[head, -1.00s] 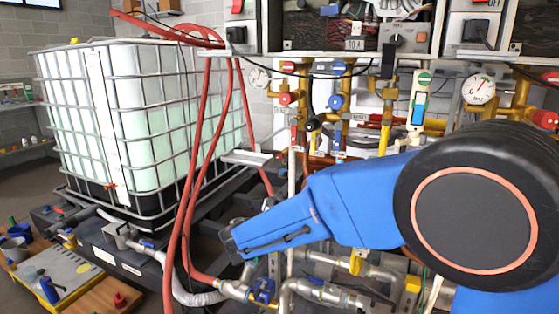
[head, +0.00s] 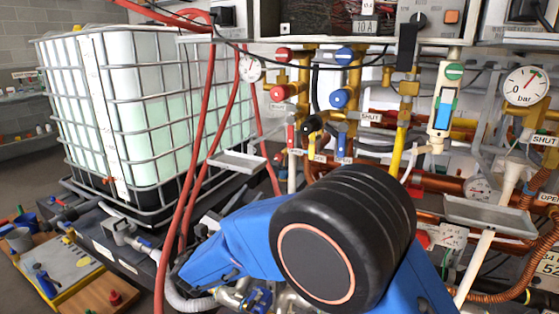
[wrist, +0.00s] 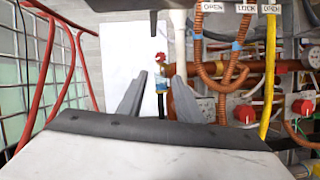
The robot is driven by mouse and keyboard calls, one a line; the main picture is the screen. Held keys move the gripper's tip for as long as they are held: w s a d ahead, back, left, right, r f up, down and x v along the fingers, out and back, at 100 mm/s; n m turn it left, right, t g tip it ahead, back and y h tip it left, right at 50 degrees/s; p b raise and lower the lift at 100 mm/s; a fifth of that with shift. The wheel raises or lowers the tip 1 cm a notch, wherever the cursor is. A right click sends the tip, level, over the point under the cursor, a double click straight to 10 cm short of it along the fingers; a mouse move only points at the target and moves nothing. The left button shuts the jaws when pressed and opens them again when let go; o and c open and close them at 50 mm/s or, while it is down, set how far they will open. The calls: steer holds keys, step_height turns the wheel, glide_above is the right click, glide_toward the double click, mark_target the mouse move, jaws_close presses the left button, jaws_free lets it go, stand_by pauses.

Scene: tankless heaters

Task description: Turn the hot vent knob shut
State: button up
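Red knobs show on the brass valves in the head view, an upper one (head: 283,55) and a lower one (head: 278,92). Blue knobs (head: 338,99) sit on the pipe to their right. I cannot tell for sure which knob is the hot vent knob. In the wrist view my gripper (wrist: 159,80) is open, with nothing held. A small fitting with a red top and a blue-white body (wrist: 160,76) shows between and beyond the fingertips; its distance is unclear. In the head view I cannot make out my gripper's fingers.
A caged white tank (head: 150,110) stands at the left, with red hoses (head: 202,150) hanging beside it. A metal tray (head: 238,160) juts out near the valves. A gauge (head: 525,86) and copper pipes are at the right. Red knobs (wrist: 244,113) also show right in the wrist view.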

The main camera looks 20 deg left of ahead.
mark_target(278, 160)
steer(key=x, duration=1.6)
steer(key=shift+w, duration=0.2)
steer(key=c, duration=0.8)
